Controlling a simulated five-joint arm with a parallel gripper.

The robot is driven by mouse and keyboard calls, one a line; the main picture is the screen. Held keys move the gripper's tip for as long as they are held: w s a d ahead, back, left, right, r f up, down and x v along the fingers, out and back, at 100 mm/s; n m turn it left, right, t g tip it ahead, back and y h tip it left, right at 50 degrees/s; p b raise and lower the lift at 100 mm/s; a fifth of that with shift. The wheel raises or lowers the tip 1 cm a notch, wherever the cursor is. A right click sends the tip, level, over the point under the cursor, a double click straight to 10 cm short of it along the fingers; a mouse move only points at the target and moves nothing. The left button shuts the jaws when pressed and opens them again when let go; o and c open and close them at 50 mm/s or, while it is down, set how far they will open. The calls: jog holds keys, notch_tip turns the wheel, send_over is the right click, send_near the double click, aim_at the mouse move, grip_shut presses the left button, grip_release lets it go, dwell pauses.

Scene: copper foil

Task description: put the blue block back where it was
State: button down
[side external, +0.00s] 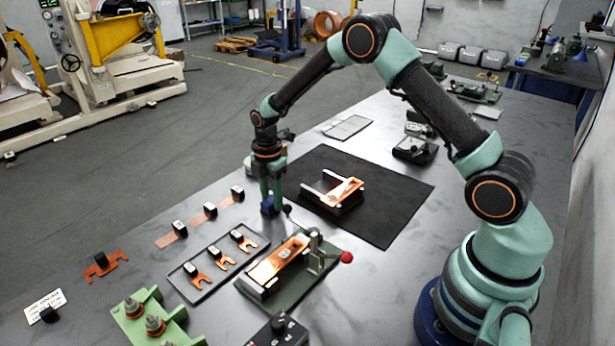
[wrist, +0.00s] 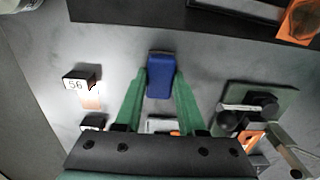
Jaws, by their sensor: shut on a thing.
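The blue block (side external: 268,205) is between the fingertips of my gripper (side external: 270,195), low over the grey table. It lies left of the black mat and behind the tray of copper pieces. In the wrist view the blue block (wrist: 160,76) shows between the two green fingers of my gripper (wrist: 160,88), which are shut on it. I cannot tell whether the block touches the table. No marked place for the block can be made out.
The black mat (side external: 395,205) carries a dark holder with a copper piece. A clamp fixture with a red knob (side external: 346,257) stands close to the front right. Black numbered blocks on copper strips (side external: 210,209) lie at left.

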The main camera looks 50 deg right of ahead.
aim_at(271, 199)
jog(key=shift+f, duration=0.1)
jog(key=c, duration=0.5)
grip_release()
notch_tip(271, 199, up, 12)
jog(key=s+a+r+m+t, duration=0.1)
jog(key=s+r+m+t, duration=0.2)
jog(key=s+r+m, duration=0.7)
jog(key=s+a+r+m+t, duration=0.1)
jog(key=s+r+m+t, duration=0.1)
jog(key=s+m, duration=0.6)
jog(key=shift+s+r+t, duration=0.15)
jog(key=shift+s+t, duration=0.15)
jog(key=shift+s, duration=1)
